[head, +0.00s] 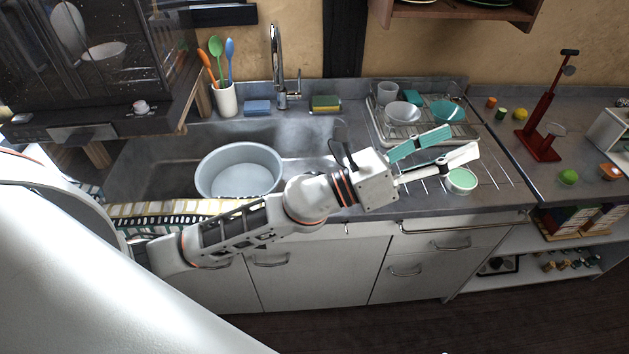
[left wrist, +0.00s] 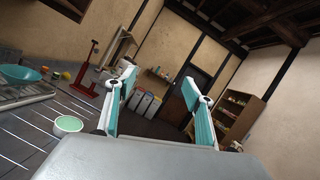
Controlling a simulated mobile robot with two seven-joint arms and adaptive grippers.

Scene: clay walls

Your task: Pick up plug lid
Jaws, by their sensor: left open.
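A small round pale piece with a mint-green top (head: 461,180) stands on the wire rack at the right of the sink counter. It may be the plug lid, but I cannot tell for sure. It also shows at the left of the left wrist view (left wrist: 68,125). My left gripper (head: 464,144) is open and empty, with its teal and white fingers pointing right, above and behind the piece in the head view. The fingers also show in the left wrist view (left wrist: 160,84), with nothing between them. My right gripper is in neither view.
The sink holds a large grey basin (head: 241,172). A dish rack (head: 414,137) with a white bowl (head: 403,113) and a teal bowl (head: 448,112) stands behind my gripper. A faucet (head: 278,65) rises behind the sink. A red stand (head: 540,140) is on the right counter.

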